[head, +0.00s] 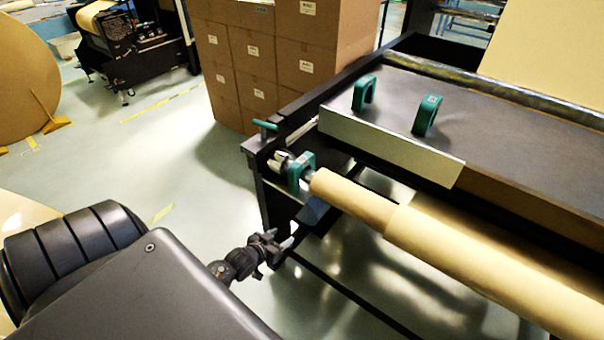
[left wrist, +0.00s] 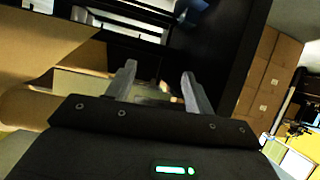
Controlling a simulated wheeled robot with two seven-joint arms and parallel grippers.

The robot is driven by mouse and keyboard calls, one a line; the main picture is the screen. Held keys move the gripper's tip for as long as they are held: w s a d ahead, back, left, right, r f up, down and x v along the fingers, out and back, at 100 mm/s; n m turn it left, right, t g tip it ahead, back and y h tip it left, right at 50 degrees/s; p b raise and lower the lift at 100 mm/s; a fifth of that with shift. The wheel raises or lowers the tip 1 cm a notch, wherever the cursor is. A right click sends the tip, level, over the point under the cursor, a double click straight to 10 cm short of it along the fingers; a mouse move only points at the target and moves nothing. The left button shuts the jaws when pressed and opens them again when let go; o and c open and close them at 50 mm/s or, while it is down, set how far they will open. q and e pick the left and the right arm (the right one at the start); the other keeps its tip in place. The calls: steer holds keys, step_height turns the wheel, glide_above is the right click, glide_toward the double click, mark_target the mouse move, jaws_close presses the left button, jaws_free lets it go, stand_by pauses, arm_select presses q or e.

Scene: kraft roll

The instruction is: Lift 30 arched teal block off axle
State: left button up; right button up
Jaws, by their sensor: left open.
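An arched teal block (head: 301,172) sits over the axle (head: 308,178) at the left end of the paper roll, in the head view. Any number on it is too small to read. My left gripper (head: 287,243) is below and slightly left of that block, near the dark frame and apart from the block. In the left wrist view its two fingers (left wrist: 158,80) are spread with nothing held between them. I cannot make out the teal block in that view. My right gripper is in neither view.
Two more arched teal blocks (head: 364,93) (head: 427,115) stand on the dark machine top (head: 500,130). A teal-handled lever (head: 265,125) sits at the frame's corner. The kraft roll (head: 430,230) runs right. Stacked cartons (head: 255,60) stand behind; open floor (head: 150,150) lies left.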

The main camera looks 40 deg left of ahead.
arm_select(q)
steer(key=w+a+r+t, duration=0.2)
steer(key=r, duration=0.5)
steer(key=w+a+r+t, duration=0.1)
steer(key=w+r+t, duration=0.1)
steer(key=r, duration=0.5)
steer(key=m+t, duration=0.1)
glide_toward(299, 162)
steer(key=w, duration=0.5)
steer(key=shift+a+f, duration=0.25)
steer(key=shift+w+r+p, duration=0.15)
steer(key=shift+p, duration=0.2)
steer(key=w+p, duration=0.1)
steer(key=w, duration=0.3)
steer(key=shift+w, duration=0.4)
steer(key=c, duration=1.1)
steer(key=shift+c, duration=0.2)
